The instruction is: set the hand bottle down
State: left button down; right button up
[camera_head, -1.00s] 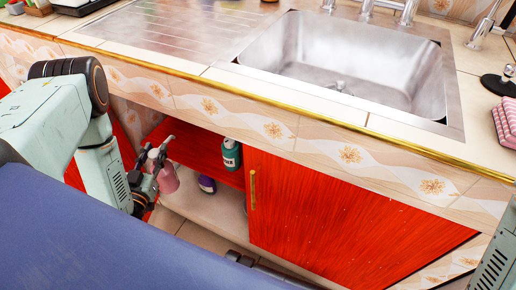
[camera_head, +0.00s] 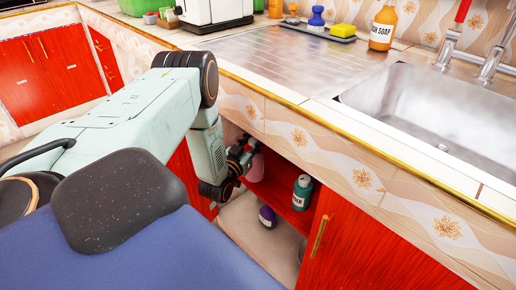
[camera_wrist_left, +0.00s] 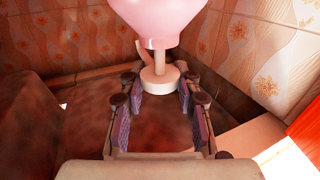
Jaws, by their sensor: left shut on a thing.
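The hand bottle, which is pink with a white pump top, is partly hidden behind my left gripper in the head view (camera_head: 256,168). In the left wrist view its pink body (camera_wrist_left: 160,18) is at the top and its white pump top (camera_wrist_left: 160,80) lies between the fingers. My left gripper (camera_head: 246,152) is shut on the bottle at its pump end, in the open cabinet below the counter. The fingers also show in the wrist view (camera_wrist_left: 158,92). Whether the bottle's base touches anything is hidden. My right gripper is not in view.
A teal bottle (camera_head: 302,192) and a purple-capped bottle (camera_head: 267,216) stand in the cabinet to the right of the pink bottle. A red cabinet door (camera_head: 375,250) is further right. The sink (camera_head: 440,110) and an orange soap bottle (camera_head: 383,28) are above.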

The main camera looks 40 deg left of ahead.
pick_arm(q)
jog(key=shift+x, duration=0.85)
jog(key=shift+w+a+r+b, duration=0.1)
jog(key=shift+w+a+b, duration=0.1)
jog(key=shift+w+b, duration=0.3)
notch_tip(320, 180, down, 4)
jog(key=shift+w+r+b, duration=0.1)
jog(key=shift+r+b, duration=0.05)
jog(key=shift+b, duration=0.95)
jog(key=shift+r, duration=0.1)
jog(key=c, duration=1)
grip_release()
jog(key=shift+o, duration=0.2)
